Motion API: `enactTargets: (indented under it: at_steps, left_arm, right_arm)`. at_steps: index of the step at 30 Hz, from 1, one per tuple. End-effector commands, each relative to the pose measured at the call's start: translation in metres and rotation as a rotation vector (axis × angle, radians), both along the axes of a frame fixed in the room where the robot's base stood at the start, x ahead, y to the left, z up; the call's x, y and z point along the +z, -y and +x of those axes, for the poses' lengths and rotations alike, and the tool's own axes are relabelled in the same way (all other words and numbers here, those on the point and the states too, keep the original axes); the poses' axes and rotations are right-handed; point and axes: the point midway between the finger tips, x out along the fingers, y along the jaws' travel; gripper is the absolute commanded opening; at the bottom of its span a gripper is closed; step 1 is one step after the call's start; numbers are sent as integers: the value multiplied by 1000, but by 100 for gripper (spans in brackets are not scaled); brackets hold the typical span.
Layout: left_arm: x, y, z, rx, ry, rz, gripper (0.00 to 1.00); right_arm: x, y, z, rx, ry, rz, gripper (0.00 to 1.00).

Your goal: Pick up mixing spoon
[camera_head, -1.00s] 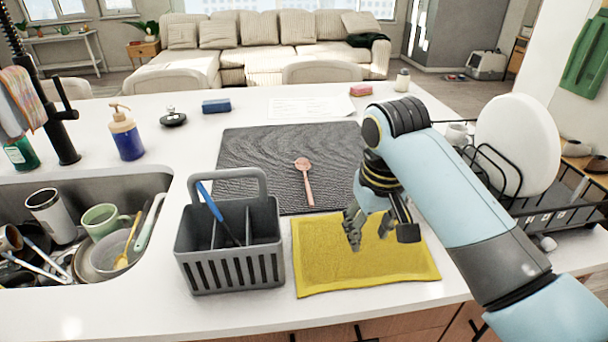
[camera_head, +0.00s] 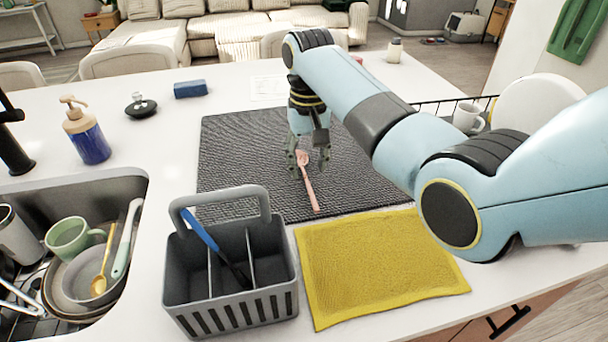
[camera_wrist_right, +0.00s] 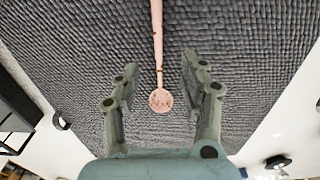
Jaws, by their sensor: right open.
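The pink mixing spoon (camera_head: 309,186) lies on the dark grey mat (camera_head: 236,150), its handle pointing toward the front edge of the counter. My right gripper (camera_head: 308,168) is over the bowl end of the spoon, pointing down. In the right wrist view the spoon (camera_wrist_right: 158,50) has its bowl between the two open fingers of my right gripper (camera_wrist_right: 160,85), with a gap on each side. Part of the bowl is hidden by the fingers in the head view. My left gripper does not show.
A grey caddy (camera_head: 231,315) with a blue-handled utensil (camera_head: 199,230) stands left of the yellow cloth (camera_head: 375,265). The sink (camera_head: 128,183) with dishes is at left. A soap bottle (camera_head: 88,138) and blue sponge (camera_head: 190,89) are behind. A dish rack (camera_head: 432,106) is at right.

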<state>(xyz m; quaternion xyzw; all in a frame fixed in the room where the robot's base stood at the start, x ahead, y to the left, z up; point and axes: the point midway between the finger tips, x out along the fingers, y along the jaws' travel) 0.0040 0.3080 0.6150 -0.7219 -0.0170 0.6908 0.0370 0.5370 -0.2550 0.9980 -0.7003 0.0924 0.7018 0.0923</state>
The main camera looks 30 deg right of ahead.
Motion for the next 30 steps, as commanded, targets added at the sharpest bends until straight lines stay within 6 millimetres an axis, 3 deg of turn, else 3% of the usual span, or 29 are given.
enactTargets:
  at_steps: [6,9,19,28,30]
  left_arm:
    - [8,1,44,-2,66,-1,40]
    - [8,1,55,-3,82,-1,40]
    - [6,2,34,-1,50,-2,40]
    - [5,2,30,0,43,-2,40]
    - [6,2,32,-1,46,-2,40]
  right_arm:
    - [-29,1,0,0,-5,0,43]
    - [-44,1,1,0,-2,0,43]
    - [-52,1,1,1,1,0,42]
    - [-52,1,1,0,1,0,3]
    - [-52,1,1,0,0,0,0]
